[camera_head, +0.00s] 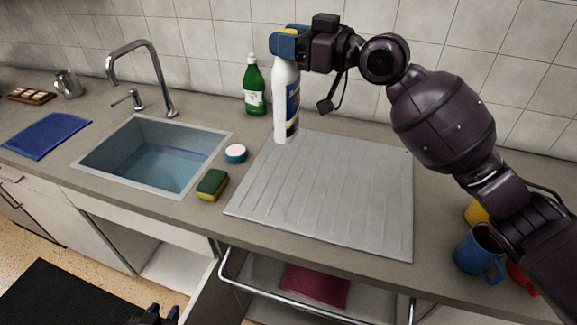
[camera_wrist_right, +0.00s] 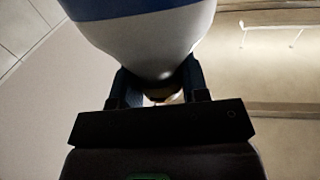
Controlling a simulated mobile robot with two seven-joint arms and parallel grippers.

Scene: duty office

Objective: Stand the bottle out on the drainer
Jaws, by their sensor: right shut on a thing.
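The white bottle with a blue label (camera_head: 287,105) is upright at the far left corner of the grey ribbed drainer (camera_head: 335,195). I cannot tell whether its base touches the drainer or hangs just above it. My right gripper (camera_head: 288,45) is shut on the bottle's top end, with the arm reaching in from the right. In the right wrist view the bottle's white and blue body (camera_wrist_right: 150,35) narrows between the two fingers. My left gripper (camera_head: 155,315) shows only as dark tips at the bottom edge; its opening is unclear.
A green bottle (camera_head: 254,86) stands at the wall, left of the held bottle. A round white-topped tub (camera_head: 236,153) and a sponge (camera_head: 212,185) lie between sink (camera_head: 108,157) and drainer. A blue mug (camera_head: 478,256) stands right of the drainer. Most of the drainer is bare.

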